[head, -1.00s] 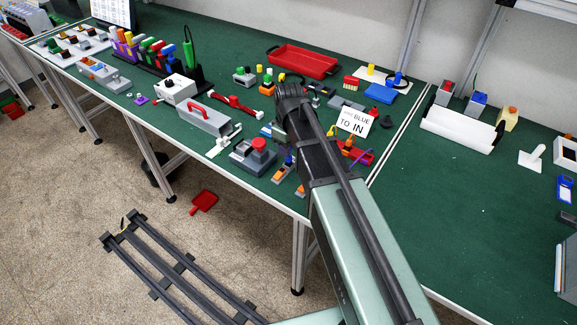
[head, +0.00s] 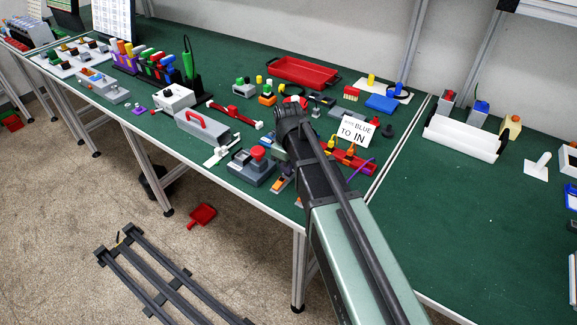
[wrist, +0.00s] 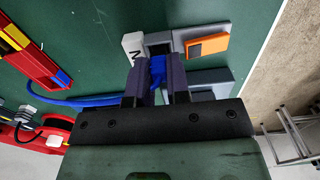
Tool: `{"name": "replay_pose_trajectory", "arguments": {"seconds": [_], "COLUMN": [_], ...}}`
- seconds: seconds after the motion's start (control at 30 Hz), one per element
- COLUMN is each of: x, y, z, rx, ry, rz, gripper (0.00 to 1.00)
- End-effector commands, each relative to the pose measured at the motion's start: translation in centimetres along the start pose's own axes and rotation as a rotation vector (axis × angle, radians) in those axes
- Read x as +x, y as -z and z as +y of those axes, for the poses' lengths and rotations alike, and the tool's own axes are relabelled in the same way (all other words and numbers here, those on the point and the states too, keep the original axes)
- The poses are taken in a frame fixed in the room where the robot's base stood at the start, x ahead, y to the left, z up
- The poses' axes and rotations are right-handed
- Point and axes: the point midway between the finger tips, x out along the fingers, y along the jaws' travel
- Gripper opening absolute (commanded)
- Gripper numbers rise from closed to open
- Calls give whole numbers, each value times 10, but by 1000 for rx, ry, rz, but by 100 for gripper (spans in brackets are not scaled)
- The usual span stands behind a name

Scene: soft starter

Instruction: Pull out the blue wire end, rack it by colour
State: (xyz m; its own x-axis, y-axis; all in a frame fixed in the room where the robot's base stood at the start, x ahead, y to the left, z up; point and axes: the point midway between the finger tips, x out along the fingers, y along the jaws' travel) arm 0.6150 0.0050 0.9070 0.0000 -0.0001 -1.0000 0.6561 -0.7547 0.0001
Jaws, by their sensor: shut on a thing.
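In the wrist view, my gripper (wrist: 156,62) is shut on the blue wire end (wrist: 157,74), which sits between its two dark fingers. The fingers point at a dark slot of a grey device (wrist: 224,77) with an orange block (wrist: 207,46). I cannot tell whether the blue end is inside the slot or clear of it. A blue wire (wrist: 88,102) runs off to the left. In the head view my arm hides the wire end. A rack (head: 186,83) holding upright pieces of several colours stands at the back left. A sign reading "BLUE TO IN" (head: 357,131) stands right of my arm.
In the wrist view, a white block marked N (wrist: 133,46) stands close beside the left finger. In the head view, a grey box with a red handle (head: 202,126) and a red-button box (head: 254,168) lie left of my arm.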

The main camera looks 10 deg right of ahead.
Motion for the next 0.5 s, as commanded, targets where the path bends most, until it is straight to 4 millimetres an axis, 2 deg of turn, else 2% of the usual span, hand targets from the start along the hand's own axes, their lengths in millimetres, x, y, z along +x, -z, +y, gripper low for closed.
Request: {"name": "replay_pose_trajectory", "arguments": {"seconds": [0.2, 0.5], "x": [-1, -13], "y": [0, 0], "z": [0, 0], "rx": [0, 0], "ry": [0, 0], "rz": [0, 0], "gripper": [0, 0]}}
